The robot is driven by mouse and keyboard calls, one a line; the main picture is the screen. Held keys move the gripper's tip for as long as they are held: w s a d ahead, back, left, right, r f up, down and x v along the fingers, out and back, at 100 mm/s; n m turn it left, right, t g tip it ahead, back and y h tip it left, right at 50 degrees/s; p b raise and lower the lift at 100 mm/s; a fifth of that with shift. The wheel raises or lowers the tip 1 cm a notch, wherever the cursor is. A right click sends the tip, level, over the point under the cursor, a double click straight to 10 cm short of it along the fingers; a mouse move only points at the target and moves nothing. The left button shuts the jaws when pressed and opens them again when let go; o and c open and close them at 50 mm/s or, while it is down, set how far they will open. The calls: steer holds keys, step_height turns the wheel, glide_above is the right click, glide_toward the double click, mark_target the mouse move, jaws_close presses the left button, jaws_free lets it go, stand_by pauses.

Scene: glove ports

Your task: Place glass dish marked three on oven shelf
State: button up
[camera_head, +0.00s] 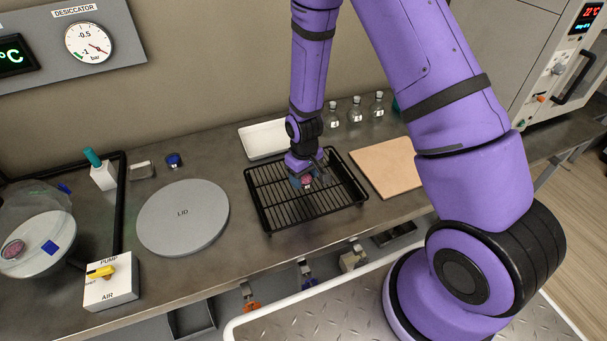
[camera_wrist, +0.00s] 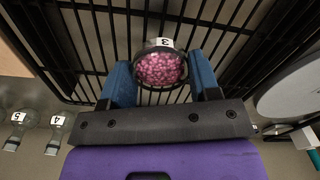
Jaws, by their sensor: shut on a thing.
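The glass dish marked 3 (camera_wrist: 160,68) is round and holds pink granules, with its white label at the rim in the wrist view. My gripper (camera_wrist: 160,80) has its two blue fingers on either side of the dish and is shut on it. In the head view the dish (camera_head: 307,181) and my gripper (camera_head: 303,178) are over the black wire shelf (camera_head: 262,206), near its middle. The shelf bars (camera_wrist: 100,30) show behind the dish in the wrist view. I cannot tell whether the dish touches the bars.
A grey lid (camera_head: 183,217) lies left of the shelf and a tan board (camera_head: 385,167) right of it. A white tray (camera_head: 258,140) and several small flasks (camera_head: 356,110) stand behind. The oven (camera_head: 560,60) is at the far right. An open desiccator (camera_head: 40,240) is at left.

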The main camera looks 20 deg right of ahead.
steer(key=shift+f, duration=0.15)
steer(key=o, duration=0.9)
